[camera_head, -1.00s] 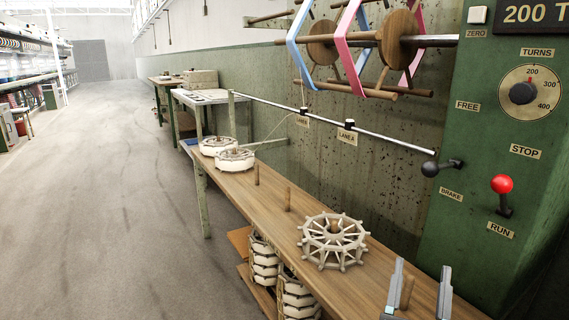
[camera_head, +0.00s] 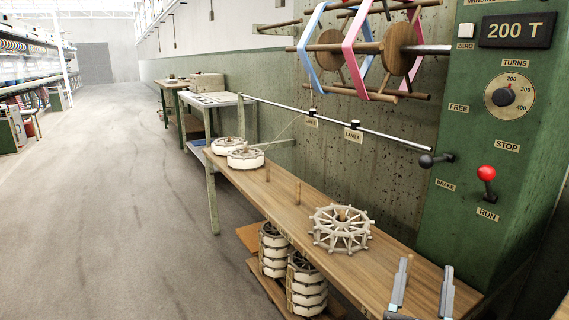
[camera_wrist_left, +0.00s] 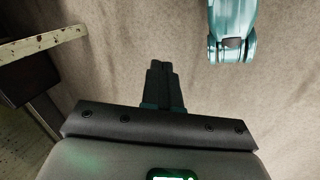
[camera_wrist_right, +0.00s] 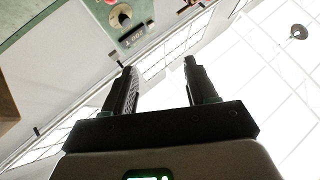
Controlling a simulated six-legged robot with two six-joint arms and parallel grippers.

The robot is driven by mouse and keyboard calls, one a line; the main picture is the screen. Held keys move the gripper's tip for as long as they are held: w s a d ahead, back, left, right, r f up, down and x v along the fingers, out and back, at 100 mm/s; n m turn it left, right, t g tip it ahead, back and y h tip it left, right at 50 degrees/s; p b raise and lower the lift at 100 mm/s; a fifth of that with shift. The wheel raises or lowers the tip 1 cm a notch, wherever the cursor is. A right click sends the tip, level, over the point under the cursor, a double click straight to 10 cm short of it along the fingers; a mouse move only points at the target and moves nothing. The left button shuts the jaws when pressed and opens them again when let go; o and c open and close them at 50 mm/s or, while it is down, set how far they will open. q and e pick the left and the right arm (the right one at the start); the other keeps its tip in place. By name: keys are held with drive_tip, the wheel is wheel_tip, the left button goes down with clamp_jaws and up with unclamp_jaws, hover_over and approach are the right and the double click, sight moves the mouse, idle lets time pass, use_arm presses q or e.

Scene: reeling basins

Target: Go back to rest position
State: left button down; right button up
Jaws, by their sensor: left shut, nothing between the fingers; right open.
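My right gripper (camera_head: 422,290) shows at the bottom right of the head view, its two fingers upright and apart, with nothing between them that it holds. In the right wrist view its fingers (camera_wrist_right: 160,88) are spread and point up towards the ceiling. My left gripper (camera_wrist_left: 162,82) shows only in the left wrist view, with its fingers together over the bare floor. It is empty. A teal and silver part, which seems to be one of my legs, shows at the top right of that view.
A wooden bench (camera_head: 300,222) carries an empty spoked reel (camera_head: 341,229), wooden pegs and two wound reels (camera_head: 245,158) at its far end. Stacked reels (camera_head: 306,285) stand below. The green control cabinet (camera_head: 470,210) stands at right. The floor (camera_head: 110,210) at left is clear.

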drive_tip(key=w+d+r+n+g+y+p, duration=0.2)
drive_tip(key=w+d+r+g+p, duration=0.15)
drive_tip(key=p, duration=1.15)
drive_tip(key=s+a+f+n+g+y+p, duration=0.1)
drive_tip(key=s+a+f+g+y+p, duration=0.1)
drive_tip(key=f+g+y+p, duration=0.4)
drive_tip(key=s+a+f+n+g+y+p, duration=0.1)
drive_tip(key=a+f+g+y+p, duration=0.15)
drive_tip(key=f+p, duration=0.6)
use_arm(q)
wheel_tip(320, 180, up, 32)
drive_tip(key=s+d+p, duration=0.1)
drive_tip(key=p, duration=0.1)
drive_tip(key=shift+d+m+g, duration=0.2)
drive_tip(key=shift+m+g, duration=0.1)
use_arm(e)
drive_tip(key=s+a+f+m+g+y, duration=0.1)
drive_tip(key=s+a+f+g, duration=0.1)
drive_tip(key=s, duration=0.4)
drive_tip(key=s+a+f+g+y, duration=0.1)
drive_tip(key=s+a+f+g, duration=0.2)
drive_tip(key=s+g, duration=0.2)
drive_tip(key=s+a+f+m+g+y, duration=0.1)
drive_tip(key=s+a+f+g+y, duration=0.1)
drive_tip(key=s+g, duration=0.2)
drive_tip(key=s, duration=0.2)
drive_tip(key=shift+s+a+f+m, duration=0.2)
drive_tip(key=shift+s+a+m, duration=0.1)
use_arm(q)
drive_tip(key=shift+r, duration=0.1)
